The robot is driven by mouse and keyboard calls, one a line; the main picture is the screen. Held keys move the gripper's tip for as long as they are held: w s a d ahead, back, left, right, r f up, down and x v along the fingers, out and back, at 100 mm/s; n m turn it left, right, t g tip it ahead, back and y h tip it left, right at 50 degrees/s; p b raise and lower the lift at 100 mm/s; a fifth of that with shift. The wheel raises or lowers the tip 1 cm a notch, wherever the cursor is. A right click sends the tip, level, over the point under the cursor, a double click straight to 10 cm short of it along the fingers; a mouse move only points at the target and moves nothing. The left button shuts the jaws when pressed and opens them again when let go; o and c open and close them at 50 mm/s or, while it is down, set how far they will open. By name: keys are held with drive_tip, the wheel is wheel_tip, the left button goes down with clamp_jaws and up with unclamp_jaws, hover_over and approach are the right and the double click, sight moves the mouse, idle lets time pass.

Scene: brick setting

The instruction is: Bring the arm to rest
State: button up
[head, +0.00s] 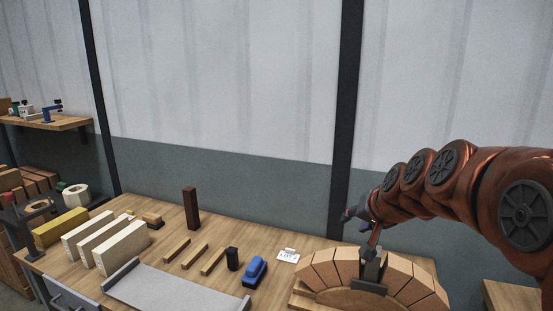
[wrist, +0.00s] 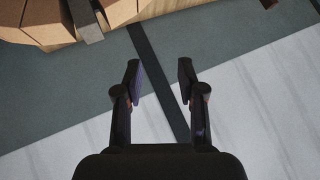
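My gripper (head: 357,214) is at the end of my copper-coloured arm, raised above the back right of the workbench (head: 165,225) near the wall. In the wrist view my gripper (wrist: 160,72) is open. Its two dark fingers stand apart with only wall behind them, and nothing is held. A brick arch (head: 405,272) with a dark grey block (head: 370,268) at its crown stands below and in front of the gripper. The arch (wrist: 42,20) and the grey block (wrist: 85,20) also show at the top left of the wrist view, apart from the fingers.
A blue tool (head: 254,271), a black block (head: 232,259), wooden strips (head: 195,255), a dark upright block (head: 191,208) and a white card (head: 288,256) lie left of the arch. Pale slabs (head: 122,248) and a grey tray (head: 165,290) are further left. A black wall post (head: 345,120) rises behind.

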drive_tip(key=s+f+n+g, duration=0.1)
drive_tip(key=s+f+g, duration=0.2)
drive_tip(key=s, duration=0.9)
drive_tip(key=s+f+n+g+h, duration=0.1)
drive_tip(key=s+f+g, duration=0.3)
drive_tip(key=s, duration=0.9)
drive_tip(key=s+f+n+g+h, duration=0.1)
drive_tip(key=s+f+n+g, duration=0.1)
drive_tip(key=s+f, duration=0.6)
drive_tip(key=s+g, duration=0.1)
drive_tip(key=s, duration=0.3)
drive_tip(key=shift+s+g, duration=0.3)
